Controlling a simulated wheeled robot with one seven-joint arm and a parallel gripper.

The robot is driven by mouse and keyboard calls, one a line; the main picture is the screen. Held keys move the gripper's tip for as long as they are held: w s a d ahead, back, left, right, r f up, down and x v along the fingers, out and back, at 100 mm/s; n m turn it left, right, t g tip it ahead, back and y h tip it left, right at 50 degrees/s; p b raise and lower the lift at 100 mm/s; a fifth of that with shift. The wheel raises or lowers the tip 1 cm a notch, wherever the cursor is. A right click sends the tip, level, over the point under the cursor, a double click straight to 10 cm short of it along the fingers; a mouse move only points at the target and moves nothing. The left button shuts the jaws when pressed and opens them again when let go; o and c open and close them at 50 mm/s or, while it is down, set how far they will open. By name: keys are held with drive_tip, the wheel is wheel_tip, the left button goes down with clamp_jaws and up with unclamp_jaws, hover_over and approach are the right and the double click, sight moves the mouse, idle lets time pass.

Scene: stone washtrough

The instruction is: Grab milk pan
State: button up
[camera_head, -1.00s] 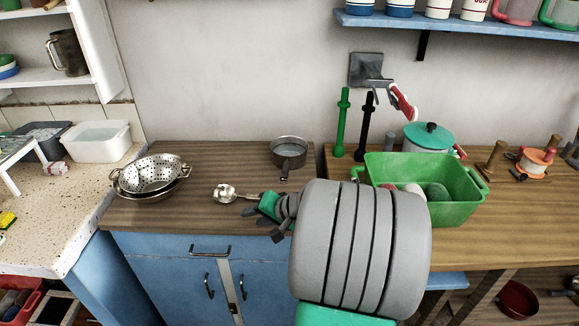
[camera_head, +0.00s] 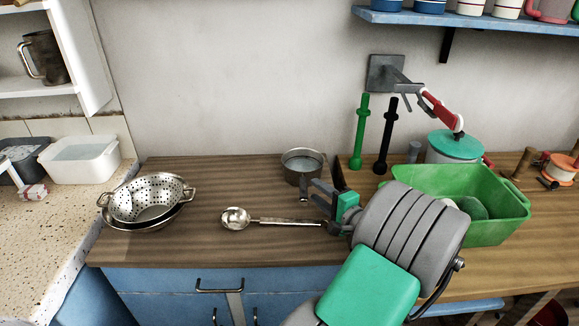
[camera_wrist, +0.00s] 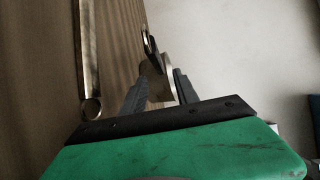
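The milk pan (camera_head: 301,160) is a small grey metal pan standing on the wooden counter near the wall. Its handle points toward the front. My gripper (camera_head: 325,188) is just in front and to the right of the pan, low over the counter. In the wrist view my gripper (camera_wrist: 158,88) has its two dark fingers apart, with part of the pan (camera_wrist: 155,78) showing beyond and between them. I cannot tell whether the fingers touch the handle, which is partly hidden by them.
A ladle (camera_head: 285,221) lies in front of the pan, its handle end close under my gripper. A colander (camera_head: 147,198) sits in a bowl at left. A green basin (camera_head: 480,178), a lidded pot (camera_head: 455,147) and green and black upright rods stand at right. Counter between colander and pan is clear.

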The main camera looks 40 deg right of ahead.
sight(303, 181)
drive_tip(key=w, duration=0.8)
drive_tip(key=shift+w+d+f, duration=0.25)
drive_tip(key=shift+d+f, duration=0.1)
drive_tip(key=shift+f, duration=0.05)
clamp_jaws()
idle(0.8)
